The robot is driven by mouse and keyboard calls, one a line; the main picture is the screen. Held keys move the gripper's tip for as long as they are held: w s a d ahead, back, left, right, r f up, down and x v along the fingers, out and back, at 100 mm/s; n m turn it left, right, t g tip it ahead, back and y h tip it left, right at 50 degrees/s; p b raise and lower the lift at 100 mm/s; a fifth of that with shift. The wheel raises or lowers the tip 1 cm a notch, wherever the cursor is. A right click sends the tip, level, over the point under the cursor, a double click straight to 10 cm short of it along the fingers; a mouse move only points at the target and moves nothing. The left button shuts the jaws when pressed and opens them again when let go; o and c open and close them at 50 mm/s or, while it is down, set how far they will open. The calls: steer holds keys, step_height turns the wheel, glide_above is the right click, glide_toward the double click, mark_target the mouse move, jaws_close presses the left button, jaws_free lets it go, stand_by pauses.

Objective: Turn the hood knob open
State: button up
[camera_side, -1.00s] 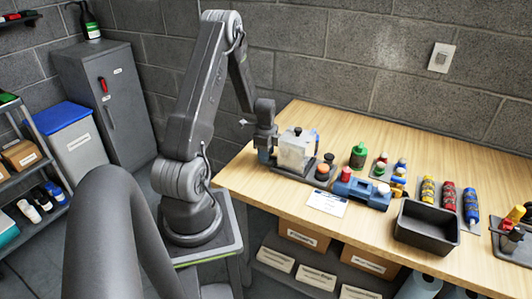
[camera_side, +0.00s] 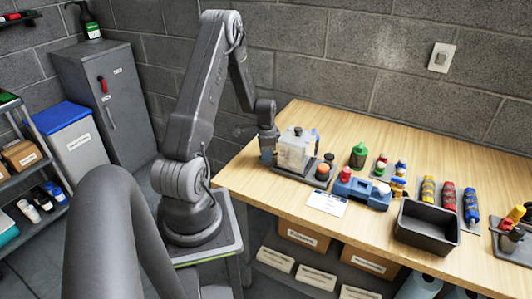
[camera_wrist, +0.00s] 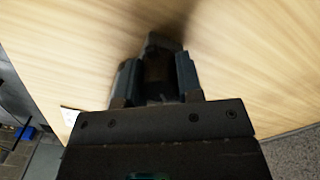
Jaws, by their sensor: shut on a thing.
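The hood is a clear, cloudy box (camera_side: 296,153) on a dark base at the left end of the bench, with a dark round knob (camera_side: 298,130) on its top. My gripper (camera_side: 267,158) is low beside the hood's left side in the side view, close to the base. In the wrist view, my gripper (camera_wrist: 158,68) is shut on a dark, blocky part (camera_wrist: 163,42) between its fingers, over the wood. I cannot tell for sure which part of the hood this is. The hood's box does not show in the wrist view.
An orange-topped jar (camera_side: 323,172), a green bottle (camera_side: 358,154), a blue device (camera_side: 360,190) and a white card (camera_side: 327,202) are right of the hood. A black tray (camera_side: 427,226) stands farther right. The bench behind the hood is clear.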

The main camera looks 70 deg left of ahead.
stand_by(0.3)
steer(key=o, duration=0.9)
steer(key=shift+r, duration=0.1)
step_height(320, 180, up, 14)
steer(key=shift+f, duration=0.15)
